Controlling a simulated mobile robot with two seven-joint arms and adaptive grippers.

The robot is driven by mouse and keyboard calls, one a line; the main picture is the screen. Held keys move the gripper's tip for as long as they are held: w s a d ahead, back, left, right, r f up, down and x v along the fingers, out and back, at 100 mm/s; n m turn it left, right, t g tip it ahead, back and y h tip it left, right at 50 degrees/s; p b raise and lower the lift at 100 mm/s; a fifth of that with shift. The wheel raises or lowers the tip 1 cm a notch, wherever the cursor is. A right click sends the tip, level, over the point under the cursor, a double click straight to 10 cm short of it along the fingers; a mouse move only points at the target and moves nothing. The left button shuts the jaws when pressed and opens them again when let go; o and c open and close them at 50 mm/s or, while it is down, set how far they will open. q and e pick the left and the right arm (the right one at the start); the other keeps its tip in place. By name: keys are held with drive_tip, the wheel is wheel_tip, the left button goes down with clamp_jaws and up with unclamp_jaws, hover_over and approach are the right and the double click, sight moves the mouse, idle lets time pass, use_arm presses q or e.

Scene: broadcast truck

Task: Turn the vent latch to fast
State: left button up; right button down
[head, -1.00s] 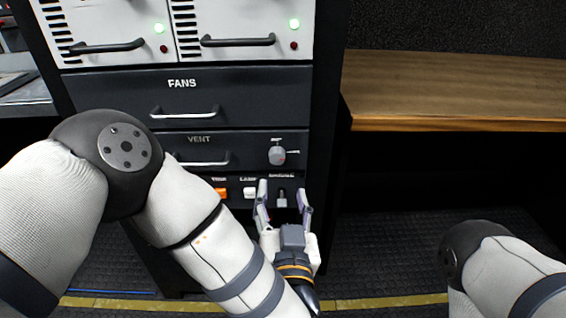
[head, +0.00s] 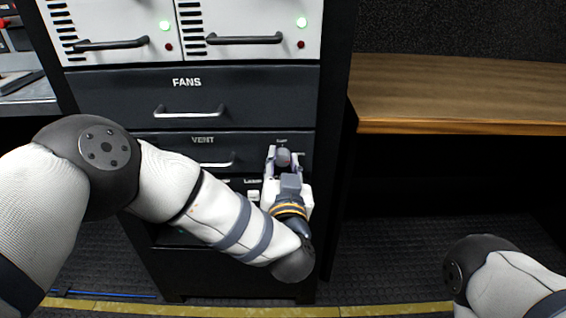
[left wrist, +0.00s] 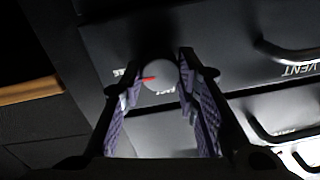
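The vent latch (head: 283,157) is a round grey knob at the right end of the dark VENT drawer front (head: 245,148). In the left wrist view the knob (left wrist: 161,78) shows a red pointer mark aimed left, towards a small label. A second small label lies below it; both are hard to read. My left gripper (head: 284,154) is at the knob, one finger on each side. In the left wrist view its fingers (left wrist: 160,88) stand apart around the knob, and I cannot tell whether they touch it. My right gripper is out of view.
The VENT drawer handle (head: 215,163) is left of the knob. The FANS drawer (head: 190,95) is above, below two white units with handles. A white switch (head: 253,195) sits just below left of my gripper. A wooden desk (head: 460,95) is at the right, with open space beneath.

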use_arm(q)
drive_tip(key=shift+c, duration=0.9)
drive_tip(key=shift+n, duration=0.3)
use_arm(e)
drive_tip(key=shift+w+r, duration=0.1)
use_arm(q)
drive_tip(key=n+p, duration=0.1)
drive_tip(key=n, duration=0.1)
drive_tip(key=shift+r+n, duration=0.15)
drive_tip(key=shift+n, duration=0.25)
drive_tip(key=n+p, duration=0.1)
drive_tip(key=n, duration=0.4)
drive_tip(key=shift+p, duration=0.3)
drive_tip(key=n, duration=0.4)
drive_tip(key=shift+a+n+h, duration=0.15)
drive_tip(key=shift+n+h, duration=0.15)
drive_tip(key=n, duration=0.4)
drive_tip(key=shift+g, duration=0.3)
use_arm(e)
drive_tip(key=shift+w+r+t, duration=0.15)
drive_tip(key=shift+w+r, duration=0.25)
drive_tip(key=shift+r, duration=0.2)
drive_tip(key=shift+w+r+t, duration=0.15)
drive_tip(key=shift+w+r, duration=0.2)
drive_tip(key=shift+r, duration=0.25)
use_arm(q)
drive_tip(key=shift+n, duration=0.3)
